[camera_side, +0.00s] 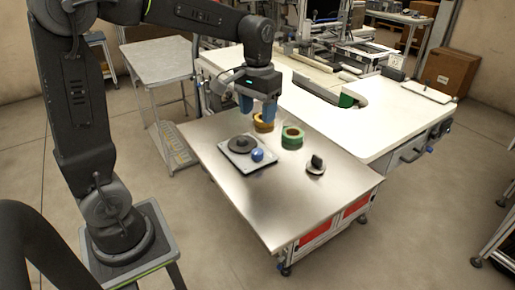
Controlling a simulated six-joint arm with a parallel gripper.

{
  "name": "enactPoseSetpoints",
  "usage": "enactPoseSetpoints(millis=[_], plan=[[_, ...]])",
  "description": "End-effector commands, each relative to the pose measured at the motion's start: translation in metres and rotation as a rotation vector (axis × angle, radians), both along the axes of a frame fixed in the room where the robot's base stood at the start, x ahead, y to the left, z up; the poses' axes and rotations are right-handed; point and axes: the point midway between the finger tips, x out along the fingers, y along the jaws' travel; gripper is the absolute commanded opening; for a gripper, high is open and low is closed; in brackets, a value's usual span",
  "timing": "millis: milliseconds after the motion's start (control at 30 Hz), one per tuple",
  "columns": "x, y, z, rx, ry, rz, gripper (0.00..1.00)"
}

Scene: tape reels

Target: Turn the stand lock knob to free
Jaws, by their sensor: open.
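A stand with a light grey square plate (234,163) lies on the metal table. A dark round disc (241,144) sits on the plate. A blue knob (257,155) stands at the plate's right side; its marking is too small to read. My gripper (257,110) has blue fingers pointing down and is open and empty. In the picture it is above the knob and the plate, apart from both.
A yellow tape reel (263,123) and a green tape reel (292,138) stand behind and right of the plate. A small dark piece on a round base (316,164) is farther right. The metal table's front (275,205) is clear. A white workbench (400,110) adjoins behind.

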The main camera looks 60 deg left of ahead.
Motion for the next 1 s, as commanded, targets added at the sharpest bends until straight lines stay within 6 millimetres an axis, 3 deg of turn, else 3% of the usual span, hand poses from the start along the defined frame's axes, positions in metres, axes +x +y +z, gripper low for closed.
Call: enactPoseSetpoints(millis=[300,500,700,1000], plan=[[-0.001,-0.001,-0.067,-0.001,0.005,-0.002,0.59],[-0.001,-0.001,-0.098,-0.001,0.004,-0.002,0.59],[-0.001,-0.001,-0.112,0.0,0.001,-0.002,0.59],[-0.001,0.0,-0.114,0.0,-0.001,-0.002,0.59]])
